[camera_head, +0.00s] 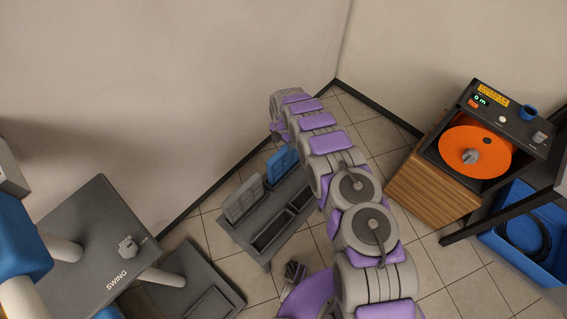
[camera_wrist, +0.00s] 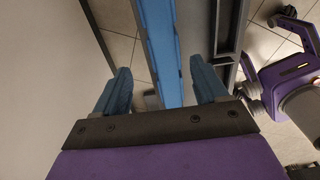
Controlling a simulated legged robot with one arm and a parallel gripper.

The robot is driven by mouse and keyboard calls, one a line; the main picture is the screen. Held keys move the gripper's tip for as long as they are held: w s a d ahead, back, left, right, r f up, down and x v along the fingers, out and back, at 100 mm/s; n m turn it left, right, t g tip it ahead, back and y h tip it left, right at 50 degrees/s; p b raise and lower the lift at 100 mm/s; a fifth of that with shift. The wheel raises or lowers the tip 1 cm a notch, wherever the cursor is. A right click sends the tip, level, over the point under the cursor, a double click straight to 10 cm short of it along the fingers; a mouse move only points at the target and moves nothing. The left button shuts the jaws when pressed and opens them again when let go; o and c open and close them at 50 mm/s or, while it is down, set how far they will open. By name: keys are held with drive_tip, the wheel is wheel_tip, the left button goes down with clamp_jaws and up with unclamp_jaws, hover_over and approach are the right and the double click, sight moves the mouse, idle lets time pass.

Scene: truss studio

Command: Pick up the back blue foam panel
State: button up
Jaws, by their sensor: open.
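The back blue foam panel (camera_head: 281,164) stands upright at the far end of a grey slotted rack (camera_head: 254,247) on the floor. My arm hides part of its right side in the head view. In the wrist view the blue panel (camera_wrist: 158,45) runs edge-on between the two blue fingers of my gripper (camera_wrist: 160,70). The gripper is open, with a visible gap on each side of the panel. The fingertips are hidden behind my arm in the head view.
A grey panel (camera_head: 243,199) stands in the rack in front of the blue one. The wall is close on the left. A dark SWING machine (camera_head: 103,248) stands at left. A wooden box with an orange disc (camera_head: 475,152) and a blue bin (camera_head: 520,235) are at right.

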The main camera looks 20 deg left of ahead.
sight(285, 149)
drive_tip(key=shift+d+f+b, duration=0.15)
drive_tip(key=shift+d+f, duration=0.05)
drive_tip(key=shift+f, duration=0.55)
drive_tip(key=shift+d+f+b, duration=0.15)
drive_tip(key=shift+d+f, duration=0.05)
drive_tip(key=shift+f, duration=0.55)
wheel_tip(285, 149, down, 5)
drive_tip(key=shift+a+b, duration=0.1)
drive_tip(key=shift+b, duration=0.8)
drive_tip(key=shift+r, duration=0.1)
drive_tip(key=shift+c, duration=1.3)
clamp_jaws()
